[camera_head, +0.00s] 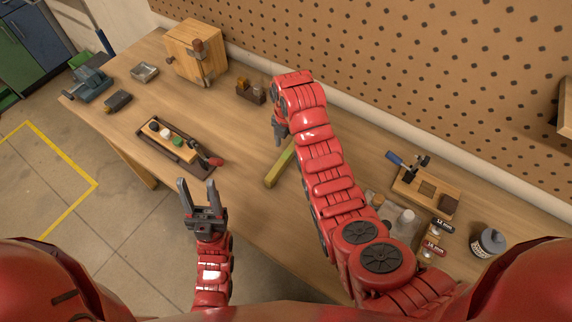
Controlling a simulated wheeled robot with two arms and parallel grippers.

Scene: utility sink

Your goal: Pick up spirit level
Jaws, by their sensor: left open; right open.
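The spirit level looks to be the yellow-green bar (279,169) lying on the workbench near the middle of the head view. Its far end runs up to my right arm and may be partly hidden by it. My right gripper (279,138) hangs down just beyond the bar's far end, slightly left of it. It is open, partly covered by my own wrist, and I cannot tell whether it touches the bar. My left gripper (199,190) is open and empty in front of the bench's near edge, left of the bar.
A wooden box (195,52) and a small dark block set (250,91) stand at the back. A wooden holder (427,190), bottles and a canister (487,243) stand right.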

